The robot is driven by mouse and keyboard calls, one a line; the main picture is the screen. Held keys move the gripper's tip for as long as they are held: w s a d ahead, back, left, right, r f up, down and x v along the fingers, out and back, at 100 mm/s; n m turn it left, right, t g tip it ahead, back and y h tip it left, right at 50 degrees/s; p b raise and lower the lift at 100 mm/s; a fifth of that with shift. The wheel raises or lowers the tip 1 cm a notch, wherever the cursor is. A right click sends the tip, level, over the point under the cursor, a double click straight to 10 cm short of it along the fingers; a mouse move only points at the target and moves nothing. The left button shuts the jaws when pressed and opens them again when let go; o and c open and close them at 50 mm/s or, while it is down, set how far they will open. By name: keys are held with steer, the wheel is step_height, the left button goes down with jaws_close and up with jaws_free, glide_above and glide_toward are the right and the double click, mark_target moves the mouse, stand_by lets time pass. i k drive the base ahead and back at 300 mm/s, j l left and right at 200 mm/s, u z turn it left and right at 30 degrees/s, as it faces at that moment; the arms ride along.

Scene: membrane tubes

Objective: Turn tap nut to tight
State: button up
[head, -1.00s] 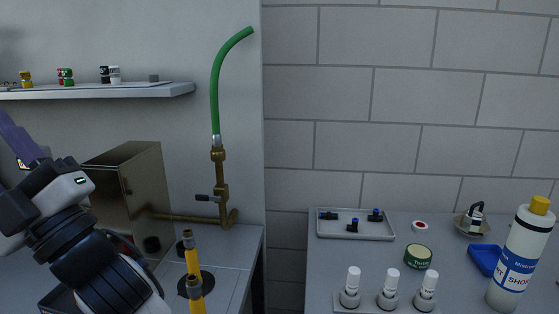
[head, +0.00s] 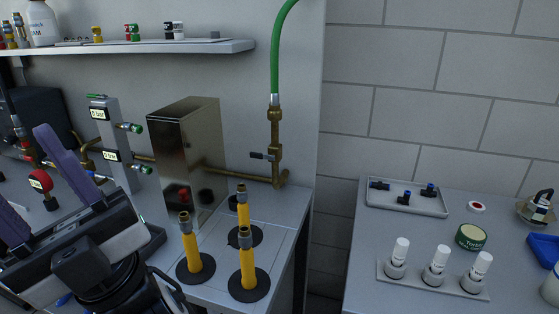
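The brass tap (head: 276,150) stands upright by the white wall's right edge in the head view, with a small dark lever (head: 262,156) pointing left. A brass nut (head: 275,114) sits near its top, below the silver end of a green hose (head: 276,60). Whether the nut is tight cannot be told. A brass pipe runs left from the tap's foot behind a metal box (head: 185,150). My gripper (head: 22,170) is at the lower left, well away from the tap. Its two purple fingers are spread apart, with nothing seen held between them.
Several yellow tubes on black discs (head: 248,265) stand on the bench before the tap. A grey post (head: 113,145) with green-ended fittings and a red gauge (head: 40,181) are at left. A shelf (head: 130,47) runs above. A tray (head: 407,207) lies on the right table beyond a gap.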

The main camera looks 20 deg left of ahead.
mark_target(271, 116)
steer(key=j+z, duration=0.1)
steer(key=j, duration=0.4)
steer(key=k+j, duration=0.1)
steer(key=j, duration=0.4)
steer(key=k+j+z, duration=0.15)
steer(key=j, duration=0.9)
steer(key=k+j+z, duration=0.15)
steer(key=j, duration=0.3)
steer(key=k+j+z, duration=0.1)
steer(key=k+j, duration=0.15)
steer(key=k, duration=0.2)
steer(key=i, duration=1)
